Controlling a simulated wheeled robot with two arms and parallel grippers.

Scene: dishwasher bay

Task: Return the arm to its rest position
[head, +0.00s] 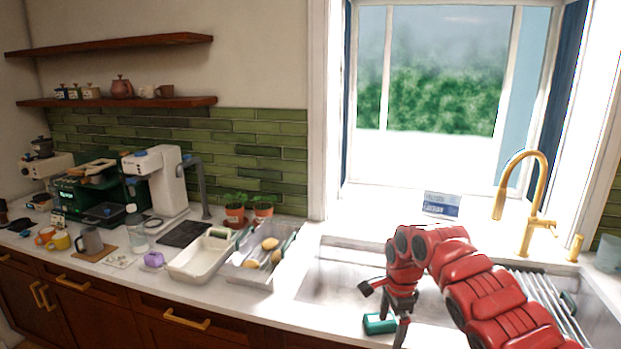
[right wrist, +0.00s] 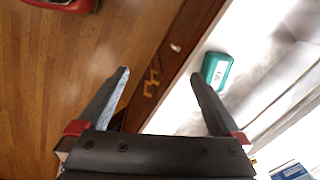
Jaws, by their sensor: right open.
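My right arm, red and segmented, reaches in from the lower right in the head view. Its dark gripper (head: 384,308) hangs over the front edge of the sink. In the right wrist view the gripper (right wrist: 160,76) has its two fingers wide apart, with nothing between them. A small teal item (head: 379,323) lies on the counter close by the gripper. It also shows in the right wrist view (right wrist: 216,71), just outside the right-hand fingertip. My left gripper is not in view.
A gold faucet (head: 527,205) stands behind the sink. A white tub (head: 199,258) and a grey tray (head: 262,284) with several yellowish items stand left of the sink. Cups, a coffee machine (head: 158,185) and plants line the counter.

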